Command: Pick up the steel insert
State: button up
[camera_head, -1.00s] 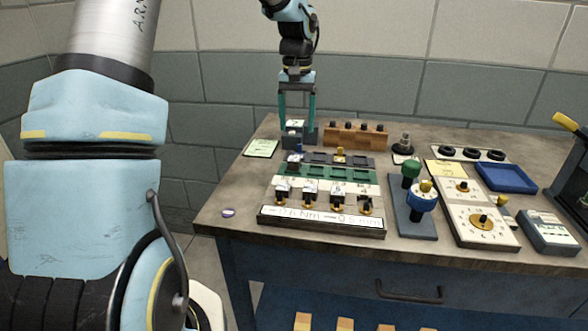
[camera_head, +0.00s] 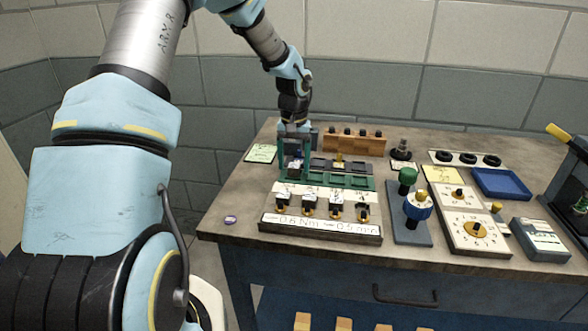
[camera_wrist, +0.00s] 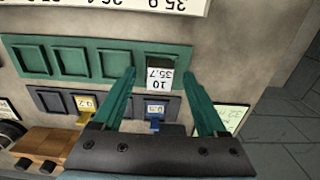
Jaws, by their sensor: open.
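A dark grey block with a white label reading 10 and 35.7 (camera_wrist: 158,76), which looks like the steel insert, is at the end compartment of the green tray (camera_wrist: 60,40). In the wrist view my gripper (camera_wrist: 159,73) is open, with one green finger on each side of the block and visible gaps. In the head view my gripper (camera_head: 294,172) is low at the left end of the green tray (camera_head: 355,181), and its fingers partly hide the block. I cannot tell how deep the fingertips are beside it.
A dark grey tray (camera_wrist: 120,100) beside the green one holds a blue-tagged piece (camera_wrist: 155,112) and a yellow-tagged piece (camera_wrist: 84,105). Several labelled pieces stand on the front rack (camera_head: 320,225). A wooden block with black knobs (camera_head: 354,142) stands behind. The bench's left front is mostly clear.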

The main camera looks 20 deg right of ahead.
grip_shut()
dwell(0.5)
